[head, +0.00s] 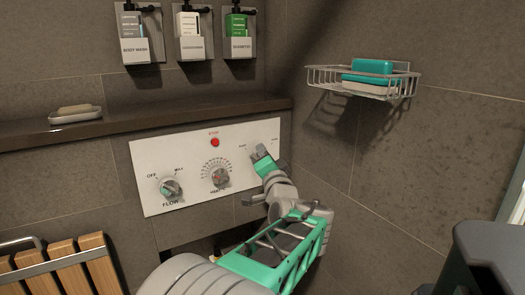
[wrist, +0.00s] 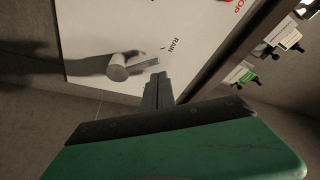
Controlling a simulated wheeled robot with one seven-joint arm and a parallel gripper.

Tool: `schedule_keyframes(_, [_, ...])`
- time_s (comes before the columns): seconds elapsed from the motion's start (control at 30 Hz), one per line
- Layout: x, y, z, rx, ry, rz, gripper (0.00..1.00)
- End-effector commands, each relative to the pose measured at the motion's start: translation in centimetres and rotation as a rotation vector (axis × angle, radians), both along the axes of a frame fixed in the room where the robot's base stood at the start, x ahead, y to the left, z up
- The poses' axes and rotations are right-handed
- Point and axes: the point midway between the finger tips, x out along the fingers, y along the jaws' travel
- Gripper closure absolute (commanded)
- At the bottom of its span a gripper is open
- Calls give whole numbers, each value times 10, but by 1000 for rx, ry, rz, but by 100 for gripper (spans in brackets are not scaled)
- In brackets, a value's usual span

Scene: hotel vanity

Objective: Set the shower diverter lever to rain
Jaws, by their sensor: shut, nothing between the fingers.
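The shower diverter lever (wrist: 120,67) is a grey knob with a short bar on the white control panel (head: 150,192). In the wrist view its bar points right, its end a little short of the RAIN label (wrist: 175,45) and tick. My gripper (wrist: 158,78) is shut and empty, its fingertips beside the bar's end. I cannot tell whether they touch it. In the head view my gripper (head: 259,153) is at the panel's right part and mostly hides the lever. The lever's other label is too small to read there.
A flow knob (head: 169,187), a dial (head: 221,177) and a red stop button (head: 214,142) share the panel. A dark ledge (head: 150,120) juts above it. A wire soap basket (head: 362,83) hangs on the right wall. A slatted wooden seat (head: 62,270) is lower left.

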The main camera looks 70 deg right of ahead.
Motion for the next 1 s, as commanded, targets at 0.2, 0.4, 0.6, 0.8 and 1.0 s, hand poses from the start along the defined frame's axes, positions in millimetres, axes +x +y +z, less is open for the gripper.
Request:
schedule_keyframes(0.2, [-13, 2, 19, 1, -2, 13, 100])
schedule_keyframes(0.4, [-41, 41, 7, 1, -1, 5, 100])
schedule_keyframes(0.6, [-55, 65, 0, 1, 0, 7, 100])
schedule_keyframes(0.8, [-56, 69, -1, -1, 1, 10, 100])
schedule_keyframes(1.0, [-55, 69, -1, -1, 1, 12, 100])
